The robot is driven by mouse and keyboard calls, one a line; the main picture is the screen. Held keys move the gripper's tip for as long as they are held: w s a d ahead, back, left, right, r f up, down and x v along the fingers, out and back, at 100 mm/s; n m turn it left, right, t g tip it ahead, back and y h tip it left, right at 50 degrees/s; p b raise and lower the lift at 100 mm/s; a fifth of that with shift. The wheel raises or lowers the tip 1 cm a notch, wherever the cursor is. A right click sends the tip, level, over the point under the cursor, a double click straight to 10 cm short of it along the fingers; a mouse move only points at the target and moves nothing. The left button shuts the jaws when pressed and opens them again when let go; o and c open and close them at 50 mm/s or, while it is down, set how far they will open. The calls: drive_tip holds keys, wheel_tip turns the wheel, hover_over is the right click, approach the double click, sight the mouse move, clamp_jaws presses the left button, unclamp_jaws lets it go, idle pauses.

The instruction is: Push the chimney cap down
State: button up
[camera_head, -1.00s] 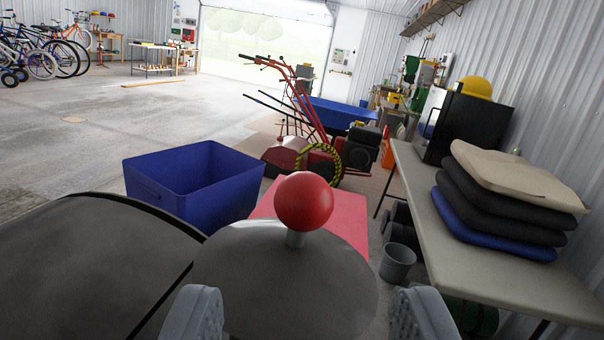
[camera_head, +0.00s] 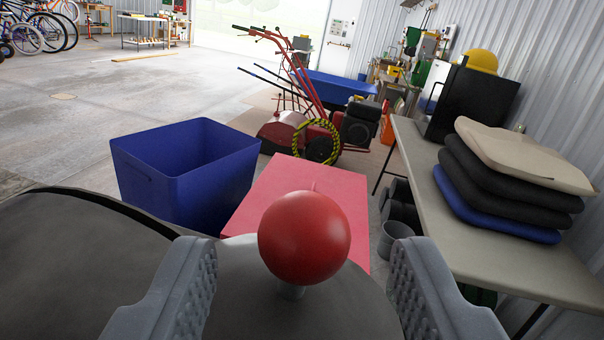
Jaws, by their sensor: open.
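The chimney cap shows as a red ball knob (camera_head: 304,238) on a short grey stem. The stem stands on a dark grey rounded top (camera_head: 240,300). My gripper (camera_head: 305,265) is open, with one grey ribbed finger on each side of the knob. There is a clear gap between the knob and each finger, so neither finger appears to touch it. The foot of the stem is mostly hidden below the knob.
A larger dark rounded surface (camera_head: 75,265) lies at the left. Beyond are a blue bin (camera_head: 185,180), a red flat-topped box (camera_head: 295,190) and a red tiller (camera_head: 315,130). At the right, a table (camera_head: 500,245) holds stacked cushions (camera_head: 515,180). Open floor lies at the far left.

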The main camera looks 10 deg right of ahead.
sight(302, 206)
drive_tip(key=shift+w+p, duration=0.5)
drive_tip(key=shift+w, duration=0.95)
drive_tip(key=shift+w+d+r+p, duration=0.2)
drive_tip(key=shift+w+p, duration=0.2)
drive_tip(key=shift+w, duration=0.2)
drive_tip(key=shift+w+f+p, duration=0.15)
drive_tip(key=shift+w+p, duration=0.45)
drive_tip(key=shift+w, duration=0.1)
drive_tip(key=shift+w, duration=0.1)
drive_tip(key=shift+f, duration=0.1)
